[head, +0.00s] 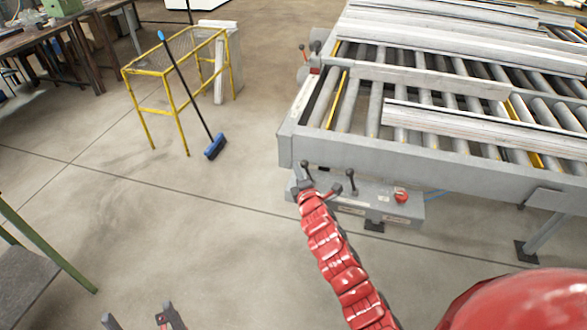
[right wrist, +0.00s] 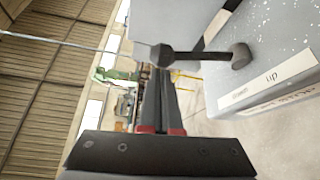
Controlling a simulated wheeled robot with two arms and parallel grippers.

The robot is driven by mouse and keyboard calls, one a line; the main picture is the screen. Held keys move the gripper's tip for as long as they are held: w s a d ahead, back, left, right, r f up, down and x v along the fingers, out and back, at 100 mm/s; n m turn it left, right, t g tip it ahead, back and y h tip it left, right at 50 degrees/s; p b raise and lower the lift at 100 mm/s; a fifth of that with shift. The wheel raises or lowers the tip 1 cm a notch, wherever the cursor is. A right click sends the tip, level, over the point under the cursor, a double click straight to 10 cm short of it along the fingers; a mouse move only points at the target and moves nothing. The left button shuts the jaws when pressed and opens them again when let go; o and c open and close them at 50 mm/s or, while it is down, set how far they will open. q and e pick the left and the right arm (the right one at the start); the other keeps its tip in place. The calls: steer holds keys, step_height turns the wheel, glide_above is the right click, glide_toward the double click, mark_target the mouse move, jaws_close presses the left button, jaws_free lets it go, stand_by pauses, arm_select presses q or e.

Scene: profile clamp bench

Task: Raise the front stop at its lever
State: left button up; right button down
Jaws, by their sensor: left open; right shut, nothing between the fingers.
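A grey control box (head: 375,208) under the near corner of the roller bench carries several black-knobbed levers. One lever (head: 306,170) stands at the box's left end, and another lever (head: 351,182) stands further right. My right gripper (head: 298,180) is shut and empty beside the left lever. In the right wrist view a dark lever (right wrist: 200,55) crosses just beyond the shut fingertips (right wrist: 158,72); I cannot tell whether they touch. My left gripper (head: 140,319) is open and empty at the bottom edge, far from the box. I cannot identify the front stop for certain.
The roller bench (head: 430,170) holds long pale profiles (head: 470,122). A red button (head: 401,195) sits on the box's right part. A yellow frame (head: 160,112) and a blue broom (head: 214,147) stand left of the bench. The floor between is clear.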

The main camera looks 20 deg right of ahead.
steer(key=shift+s+d+r+m+b, duration=0.1)
steer(key=shift+s+d+m+b, duration=0.15)
steer(key=shift+b, duration=0.35)
steer(key=shift+w, duration=0.1)
steer(key=shift+d+r+m+t+b, duration=0.1)
steer(key=shift+d+m+t+b, duration=0.05)
steer(key=shift+m+t+b, duration=0.35)
steer(key=s+d+m+b, duration=0.1)
steer(key=b, duration=0.2)
steer(key=d+m+t+b, duration=0.1)
steer(key=m+b, duration=0.1)
steer(key=b, duration=0.2)
steer(key=s+d+m+t+h+b, duration=0.1)
steer(key=m+b, duration=0.1)
steer(key=b, duration=0.1)
steer(key=shift+s+d, duration=0.3)
steer(key=shift+s+d+r+m+t+b, duration=0.35)
steer(key=shift+m+b, duration=0.3)
steer(key=shift+b, duration=0.45)
steer(key=shift+w, duration=0.1)
